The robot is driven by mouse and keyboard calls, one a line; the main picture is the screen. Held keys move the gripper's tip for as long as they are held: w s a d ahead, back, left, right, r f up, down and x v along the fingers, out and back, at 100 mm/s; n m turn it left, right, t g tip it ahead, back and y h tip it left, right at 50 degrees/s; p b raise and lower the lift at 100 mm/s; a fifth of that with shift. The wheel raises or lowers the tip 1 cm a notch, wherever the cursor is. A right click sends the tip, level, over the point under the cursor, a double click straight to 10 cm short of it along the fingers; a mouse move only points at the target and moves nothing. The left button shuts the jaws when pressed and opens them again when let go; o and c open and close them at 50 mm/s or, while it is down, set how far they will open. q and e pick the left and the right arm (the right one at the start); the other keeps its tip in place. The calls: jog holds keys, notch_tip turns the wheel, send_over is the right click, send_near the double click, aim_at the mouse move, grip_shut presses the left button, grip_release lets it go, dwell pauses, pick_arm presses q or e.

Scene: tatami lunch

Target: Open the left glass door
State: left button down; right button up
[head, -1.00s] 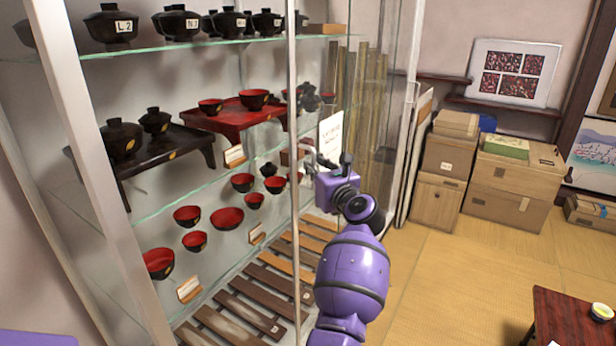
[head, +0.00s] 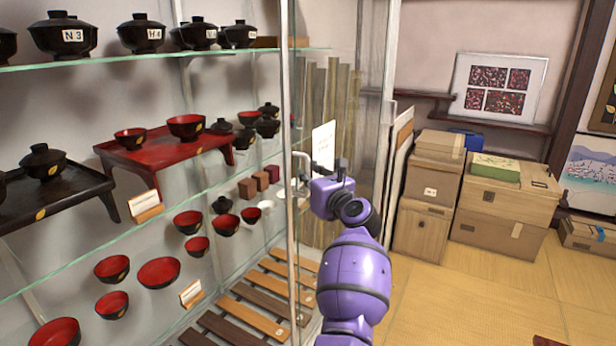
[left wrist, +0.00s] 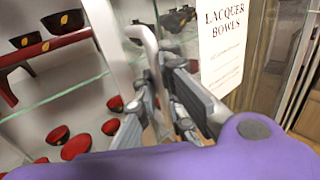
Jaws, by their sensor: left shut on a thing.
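The glass display cabinet fills the left and middle of the head view. A slim pale upright (head: 289,120) stands near its middle, with see-through glass (head: 372,120) to the right. A white sign (head: 323,147) stands by the glass; in the left wrist view it reads "Lacquer Bowls" (left wrist: 222,45). My left gripper (head: 312,180) is at a bent silver door handle (head: 300,156) beside the upright. The left wrist view shows the jaws (left wrist: 160,95) shut around the handle (left wrist: 148,40). How far the left glass door stands open I cannot tell. My right gripper is out of view.
Glass shelves hold black lidded bowls (head: 140,34), a red stand (head: 165,155) and several red bowls (head: 158,272) close left of my gripper. Cardboard boxes (head: 497,225) stand along the back wall.

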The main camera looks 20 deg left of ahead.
pick_arm(q)
jog(key=shift+w, duration=0.25)
jog(key=c, duration=1.8)
grip_release()
jog(key=shift+s, duration=0.1)
jog(key=shift+c, duration=0.2)
jog(key=shift+d, duration=0.1)
jog(key=v, duration=1.2)
